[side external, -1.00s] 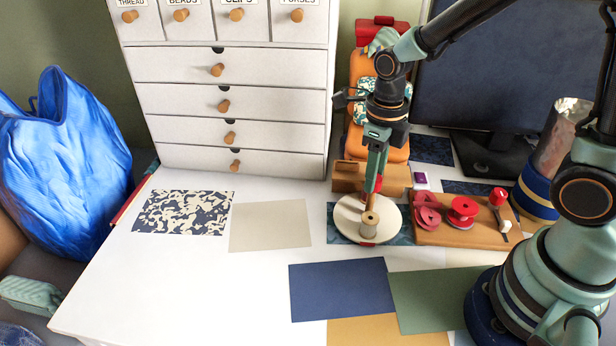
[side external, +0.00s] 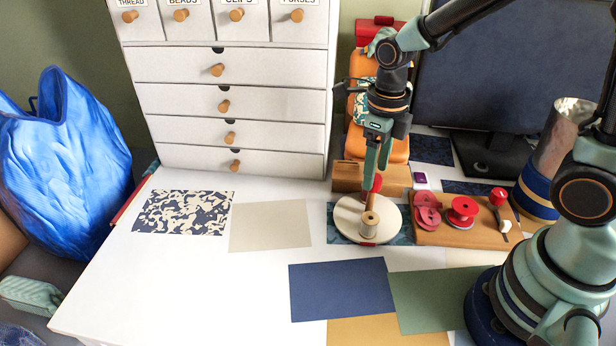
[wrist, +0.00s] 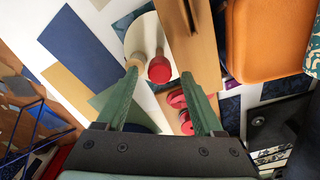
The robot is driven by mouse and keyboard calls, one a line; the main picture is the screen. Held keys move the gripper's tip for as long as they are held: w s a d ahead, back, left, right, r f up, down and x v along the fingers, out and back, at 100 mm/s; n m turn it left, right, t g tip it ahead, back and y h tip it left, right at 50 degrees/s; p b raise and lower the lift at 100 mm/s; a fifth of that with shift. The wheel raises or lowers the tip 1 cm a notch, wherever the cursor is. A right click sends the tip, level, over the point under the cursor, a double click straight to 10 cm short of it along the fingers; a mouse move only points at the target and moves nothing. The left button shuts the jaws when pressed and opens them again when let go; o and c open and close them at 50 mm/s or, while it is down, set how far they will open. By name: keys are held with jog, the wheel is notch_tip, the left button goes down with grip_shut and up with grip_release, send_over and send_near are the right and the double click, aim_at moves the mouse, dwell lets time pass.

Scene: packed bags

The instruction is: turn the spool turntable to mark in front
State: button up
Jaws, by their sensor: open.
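The spool turntable (side external: 346,220) is a round cream disc on a patterned dark teal mat, at the right of the white table. A pale wooden spool (side external: 369,222) stands near its front, with a brown post behind it. A small red patch (side external: 367,243) shows at the disc's front edge. A red knob-like piece (side external: 374,184) stands at the disc's back; it also shows in the wrist view (wrist: 159,69). My gripper (side external: 378,173) is open above the back of the disc. In the wrist view its green fingers (wrist: 158,75) lie either side of the red piece; contact cannot be told.
A wooden board (side external: 455,234) with red spools is close right of the disc. A wooden block (side external: 372,177) is close behind. A white drawer cabinet (side external: 235,95) stands at back left. Flat coloured sheets, including a navy one (side external: 341,290), lie in front.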

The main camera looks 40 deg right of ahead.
notch_tip(320, 180, up, 10)
jog(key=shift+r, duration=0.25)
dwell(0.4)
jog(key=s+d+n+t, duration=0.1)
jog(key=n+t, duration=0.1)
jog(key=n, duration=0.8)
jog(key=s+d+r+n+t, duration=0.1)
jog(key=n, duration=1)
jog(key=s+d+r+n+t, duration=0.1)
jog(key=s+n+t, duration=0.1)
jog(key=n, duration=0.9)
jog(key=shift+d+r+t, duration=0.25)
jog(key=shift+t, duration=0.05)
